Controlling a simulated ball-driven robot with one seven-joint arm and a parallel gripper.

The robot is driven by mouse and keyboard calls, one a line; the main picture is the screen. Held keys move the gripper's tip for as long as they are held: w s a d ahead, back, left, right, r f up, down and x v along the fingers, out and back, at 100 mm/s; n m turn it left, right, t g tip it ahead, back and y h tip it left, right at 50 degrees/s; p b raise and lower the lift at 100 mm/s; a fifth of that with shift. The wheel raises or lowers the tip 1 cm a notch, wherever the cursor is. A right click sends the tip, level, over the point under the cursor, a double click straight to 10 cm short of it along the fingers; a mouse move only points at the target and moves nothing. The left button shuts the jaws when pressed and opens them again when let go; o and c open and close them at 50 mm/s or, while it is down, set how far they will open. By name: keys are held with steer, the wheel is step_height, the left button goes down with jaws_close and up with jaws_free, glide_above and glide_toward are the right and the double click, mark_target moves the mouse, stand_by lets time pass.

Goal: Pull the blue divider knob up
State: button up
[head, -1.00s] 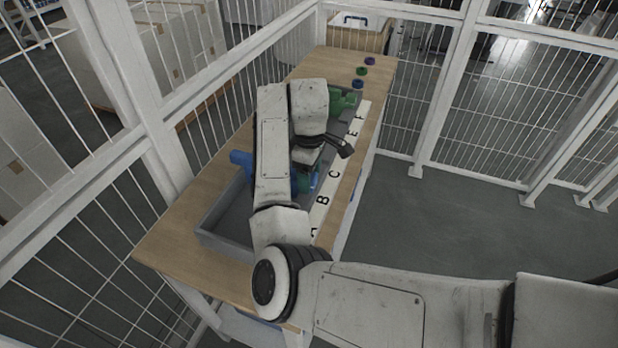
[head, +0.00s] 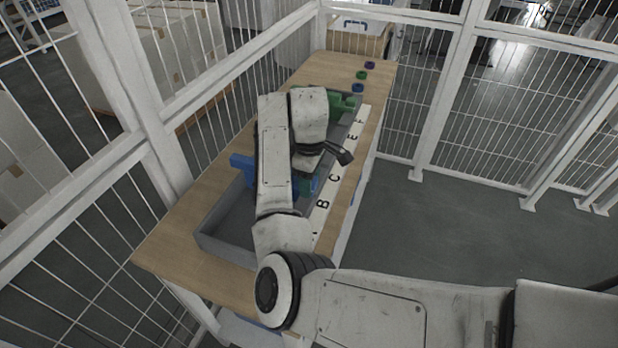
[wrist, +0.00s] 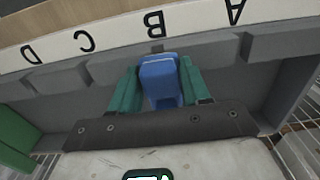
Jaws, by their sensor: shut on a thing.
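The blue divider knob (wrist: 161,82) stands between the two green fingers of my gripper (wrist: 159,76) in the wrist view, and the gripper is shut on it. In the head view, the blue divider (head: 242,168) sticks out at the left side of the grey tray (head: 222,246), partly hidden behind my arm. A small blue part and the green fingers of my gripper (head: 305,185) show to the right of my arm, near the lettered strip. How high the divider stands in the tray is hard to tell.
A white strip with black letters (head: 322,203) runs along the tray's right edge. A green divider (head: 345,103) sits at the tray's far end. Three small coloured rings (head: 361,75) lie on the wooden table's far right. White mesh fencing (head: 150,150) closes in the table.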

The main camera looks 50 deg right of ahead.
steer(key=shift+r+p, duration=0.3)
steer(key=shift+w+r+p, duration=0.1)
steer(key=shift+r+p, duration=0.35)
steer(key=shift+r, duration=0.2)
steer(key=shift+c, duration=0.9)
steer(key=shift+r+p, duration=0.2)
steer(key=shift+p, duration=0.15)
steer(key=shift+o, duration=0.2)
steer(key=shift+r+p, duration=0.35)
steer(key=shift+p, duration=0.1)
steer(key=o, duration=0.8)
steer(key=shift+f, duration=0.1)
steer(key=shift+o, duration=0.2)
